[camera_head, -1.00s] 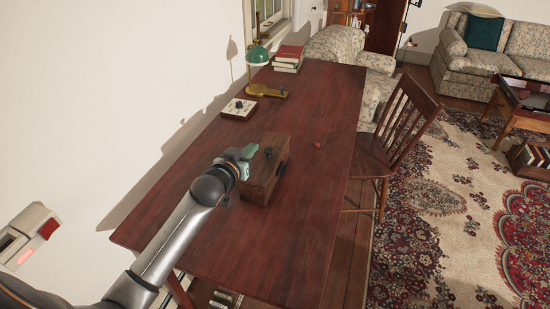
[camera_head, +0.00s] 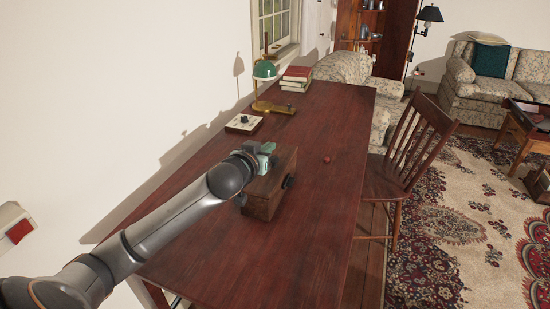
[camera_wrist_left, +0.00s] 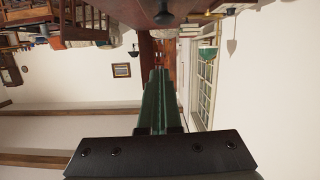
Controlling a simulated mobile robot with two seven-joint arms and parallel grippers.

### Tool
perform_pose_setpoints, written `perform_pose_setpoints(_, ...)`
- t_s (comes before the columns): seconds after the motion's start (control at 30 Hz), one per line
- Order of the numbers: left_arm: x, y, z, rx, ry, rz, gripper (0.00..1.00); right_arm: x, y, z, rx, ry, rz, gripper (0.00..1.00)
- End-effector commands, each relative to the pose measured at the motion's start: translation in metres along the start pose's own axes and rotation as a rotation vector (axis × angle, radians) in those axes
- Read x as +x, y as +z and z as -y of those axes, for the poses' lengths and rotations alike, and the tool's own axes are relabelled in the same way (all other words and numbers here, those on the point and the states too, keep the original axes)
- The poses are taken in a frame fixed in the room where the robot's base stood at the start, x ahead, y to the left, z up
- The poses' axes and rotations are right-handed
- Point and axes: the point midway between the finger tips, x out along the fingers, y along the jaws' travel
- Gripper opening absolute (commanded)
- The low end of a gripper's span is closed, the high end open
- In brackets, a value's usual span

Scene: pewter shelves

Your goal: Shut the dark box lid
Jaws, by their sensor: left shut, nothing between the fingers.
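The dark wooden box (camera_head: 263,205) stands on the red-brown desk, with dark fittings on its sides. Its lid (camera_head: 285,162) looks flat on top and down, or nearly so; my gripper covers part of it, so I cannot tell if it is fully closed. My left gripper (camera_head: 268,150), with green fingers, is at the box's top far-left edge, shut and empty. I cannot tell whether it touches the lid. In the left wrist view, the green fingers (camera_wrist_left: 160,72) are together with nothing between them. My right gripper is not in view.
A wooden chair (camera_head: 410,150) stands at the right. The desk's near part is clear.

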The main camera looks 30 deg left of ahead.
Motion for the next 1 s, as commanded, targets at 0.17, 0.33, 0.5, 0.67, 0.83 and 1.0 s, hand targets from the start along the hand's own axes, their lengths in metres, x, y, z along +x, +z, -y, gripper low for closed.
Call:
perform_pose_setpoints(0.17, 0.030, 0.000, 0.000, -0.002, -0.001, 0.000, 0.00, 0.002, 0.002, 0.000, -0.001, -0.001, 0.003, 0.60)
perform_pose_setpoints(0.33, 0.047, 0.017, 0.000, 0.001, 0.001, 0.005, 0.00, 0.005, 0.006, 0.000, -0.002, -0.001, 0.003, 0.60)
perform_pose_setpoints(0.5, 0.051, 0.034, 0.000, 0.002, 0.001, 0.002, 0.00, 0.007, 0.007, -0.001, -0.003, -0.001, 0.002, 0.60)
perform_pose_setpoints(0.67, 0.052, 0.040, -0.001, 0.000, 0.002, 0.001, 0.00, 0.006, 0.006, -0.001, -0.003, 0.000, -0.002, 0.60)
perform_pose_setpoints(0.83, 0.052, 0.040, -0.001, 0.001, 0.002, 0.001, 0.00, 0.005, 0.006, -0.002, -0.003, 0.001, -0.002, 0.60)
perform_pose_setpoints(1.0, 0.052, 0.041, -0.001, 0.003, 0.001, 0.001, 0.00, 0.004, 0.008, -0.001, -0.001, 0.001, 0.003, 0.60)
